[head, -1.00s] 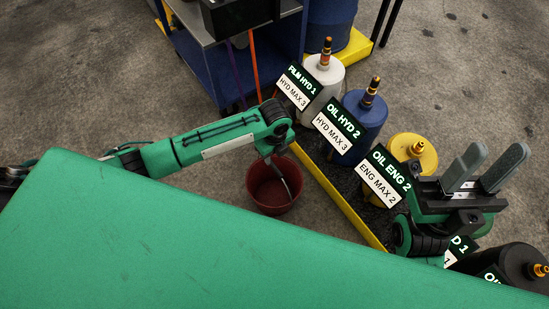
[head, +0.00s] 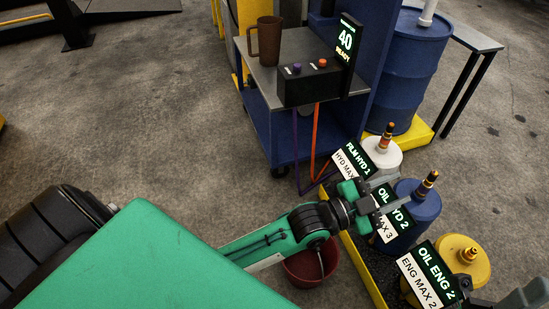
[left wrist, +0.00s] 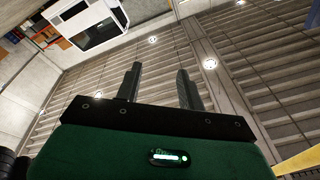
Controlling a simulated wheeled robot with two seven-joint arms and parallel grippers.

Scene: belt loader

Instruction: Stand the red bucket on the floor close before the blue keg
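The red bucket (head: 310,270) stands on the floor beside the yellow edge of the keg tray, on the side in front of the blue keg (head: 418,214). My left arm covers its upper part; a thin handle shows inside. My left gripper (head: 378,207) is above and beyond the bucket, in front of the blue keg's sign. In the left wrist view its two fingers (left wrist: 160,85) point up at the ceiling, apart, with nothing between them. Part of my right gripper (head: 522,297) shows at the lower right corner, cut off by the frame.
A white keg (head: 381,157) and a yellow keg (head: 461,262) flank the blue one in the yellow-edged tray (head: 364,268). A blue cart (head: 268,128) carries a brown mug (head: 265,41) and a black control box (head: 312,82). A blue drum (head: 403,75) stands behind.

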